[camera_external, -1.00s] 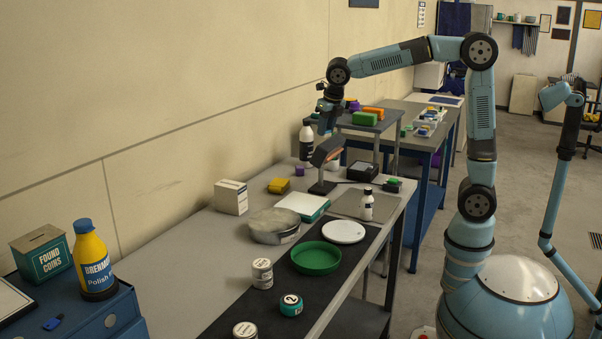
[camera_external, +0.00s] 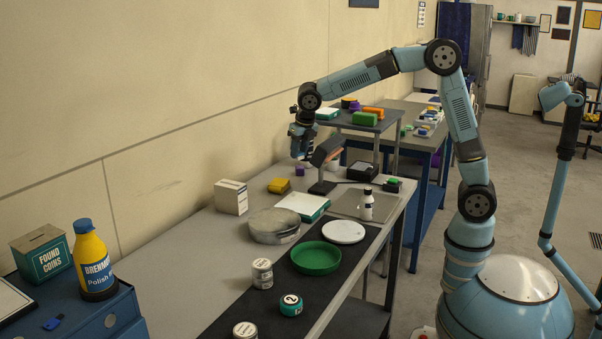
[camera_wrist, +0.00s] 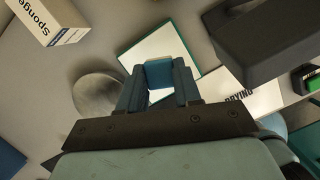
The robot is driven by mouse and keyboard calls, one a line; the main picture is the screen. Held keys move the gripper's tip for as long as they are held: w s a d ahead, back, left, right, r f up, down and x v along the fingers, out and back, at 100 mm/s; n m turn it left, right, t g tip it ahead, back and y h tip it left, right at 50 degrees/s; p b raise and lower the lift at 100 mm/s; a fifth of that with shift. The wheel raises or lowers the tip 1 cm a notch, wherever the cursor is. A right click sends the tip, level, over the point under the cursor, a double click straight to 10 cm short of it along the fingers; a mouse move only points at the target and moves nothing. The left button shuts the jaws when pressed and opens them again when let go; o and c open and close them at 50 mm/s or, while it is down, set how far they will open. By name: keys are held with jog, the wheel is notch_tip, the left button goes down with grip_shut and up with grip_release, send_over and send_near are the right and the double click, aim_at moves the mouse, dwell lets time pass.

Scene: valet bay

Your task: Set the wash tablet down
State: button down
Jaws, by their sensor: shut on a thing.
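My gripper (camera_external: 301,156) hangs pointing down over the far part of the long grey bench, near the wall. In the wrist view my gripper (camera_wrist: 159,82) is shut on a small light-blue block, the wash tablet (camera_wrist: 160,74), held between the blue fingers. In the outside view the tablet is too small to make out clearly. Below and beyond the fingers in the wrist view lies a white-topped, teal-edged flat slab (camera_wrist: 157,45); in the outside view the slab (camera_external: 303,204) lies on the bench, nearer the camera than the gripper.
A dark lamp-like stand (camera_external: 326,152) rises close right of the gripper. Bare bench shows left of the tin.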

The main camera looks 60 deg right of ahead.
aim_at(299, 159)
notch_tip(299, 159, down, 5)
jog(key=shift+r, duration=0.1)
jog(key=shift+w+f, duration=0.15)
jog(key=shift+f, duration=0.15)
jog(key=w+a+f, duration=0.1)
jog(key=w+f, duration=0.2)
jog(key=w, duration=0.1)
jog(key=w+f, duration=0.3)
jog(key=w, duration=0.1)
jog(key=w+a+f, duration=0.1)
jog(key=w+f, duration=0.2)
jog(key=w, duration=0.1)
jog(key=shift+w+a, duration=0.3)
jog(key=shift+w+a+f, duration=0.1)
jog(key=shift+w+f, duration=0.3)
jog(key=shift+f, duration=1.55)
jog(key=shift+f, duration=0.1)
jog(key=c, duration=0.8)
grip_release()
